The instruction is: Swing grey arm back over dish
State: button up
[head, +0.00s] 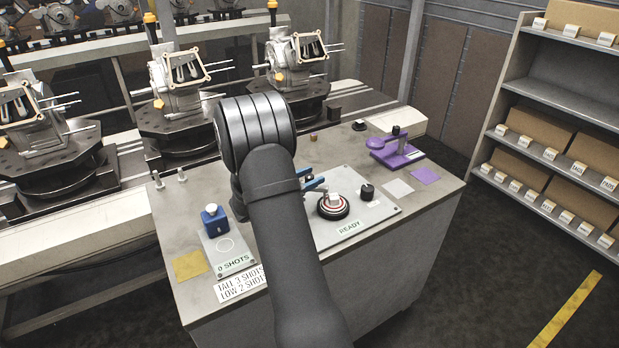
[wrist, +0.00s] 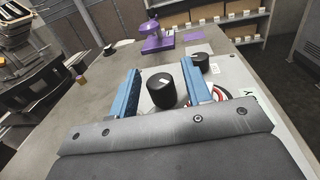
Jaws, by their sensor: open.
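My gripper (head: 311,179) has two blue fingers, spread apart over the grey plate (head: 378,211) marked READY. In the wrist view, a black cylinder (wrist: 167,88) with a small white mark stands between the fingers (wrist: 159,68), with gaps visible on both sides. My arm hides that cylinder in the head view. A round dish (head: 333,210) with red and white rings and a pale block on it sits on the plate, right of the fingers. In the wrist view, the right finger mostly hides the dish (wrist: 221,92). I cannot make out for certain which part is the grey arm.
A black knob (head: 367,192) stands right of the dish. A purple fixture (head: 396,150) stands at the bench's back right, near a purple square (head: 425,175). A blue block (head: 213,219) stands left. Engine fixtures (head: 178,85) line the conveyor behind. Shelves (head: 560,130) stand right.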

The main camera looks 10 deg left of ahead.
grip_shut()
dwell(0.3)
jog(key=shift+w+a+n+t+y, duration=0.4)
jog(key=shift+w+n+t+y, duration=0.3)
jog(key=shift+n+y, duration=1.25)
jog(key=shift+w+a+n+t+y, duration=0.55)
jog(key=shift+n+y, duration=0.65)
jog(key=shift+y, duration=1.5)
jog(key=shift+w+a+n+t+y, duration=0.25)
jog(key=shift+w+n+t+y, duration=0.55)
jog(key=shift+n+y, duration=1.15)
jog(key=shift+w+m+y, duration=0.1)
jog(key=shift+m+y, duration=0.3)
